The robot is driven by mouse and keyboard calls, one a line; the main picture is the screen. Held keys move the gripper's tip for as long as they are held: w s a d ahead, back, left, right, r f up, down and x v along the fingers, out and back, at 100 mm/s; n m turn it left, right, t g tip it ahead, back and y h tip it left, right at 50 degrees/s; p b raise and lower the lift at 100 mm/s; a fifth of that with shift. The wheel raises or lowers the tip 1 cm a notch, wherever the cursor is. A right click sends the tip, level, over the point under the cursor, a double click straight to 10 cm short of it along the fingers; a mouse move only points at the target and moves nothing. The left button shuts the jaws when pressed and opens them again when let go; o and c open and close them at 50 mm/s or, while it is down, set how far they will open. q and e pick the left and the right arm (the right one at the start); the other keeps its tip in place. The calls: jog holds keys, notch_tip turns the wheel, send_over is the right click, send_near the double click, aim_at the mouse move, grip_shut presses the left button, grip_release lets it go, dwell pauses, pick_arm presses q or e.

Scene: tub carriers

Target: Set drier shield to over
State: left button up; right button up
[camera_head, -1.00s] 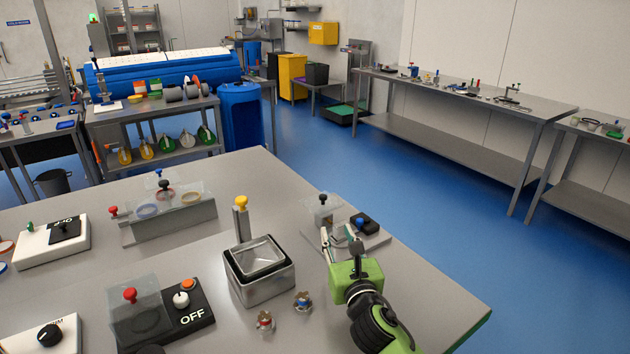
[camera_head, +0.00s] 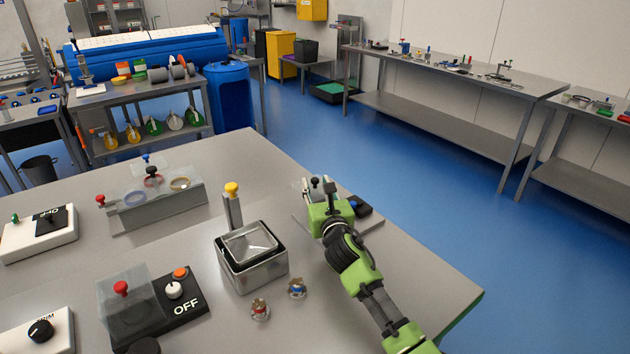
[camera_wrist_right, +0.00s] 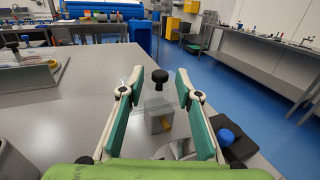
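A clear shield (camera_wrist_right: 157,112) with a black knob (camera_wrist_right: 158,78) stands at the table's right edge. I cannot tell from a label whether it is the drier shield. My right gripper (camera_wrist_right: 160,80) is open, with its green-padded fingers on either side of the knob; contact cannot be told. In the head view my right gripper (camera_head: 317,190) largely hides this shield. Another clear shield (camera_head: 122,299) with a red knob (camera_head: 121,288) stands on a black unit (camera_head: 187,310) marked OFF. My left gripper is not in view.
Beside the right gripper is a black block with a blue knob (camera_wrist_right: 226,135). Nested metal tubs (camera_head: 252,270), a yellow-knobbed post (camera_head: 232,205) and two small knobbed parts (camera_head: 297,289) stand left of my right arm. A clear-fronted rack (camera_head: 160,210) stands farther left.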

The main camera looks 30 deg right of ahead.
jog(key=shift+x, duration=0.9)
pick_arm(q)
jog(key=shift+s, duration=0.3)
pick_arm(e)
jog(key=shift+w, duration=0.3)
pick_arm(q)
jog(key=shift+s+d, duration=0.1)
pick_arm(e)
jog(key=shift+c, duration=0.3)
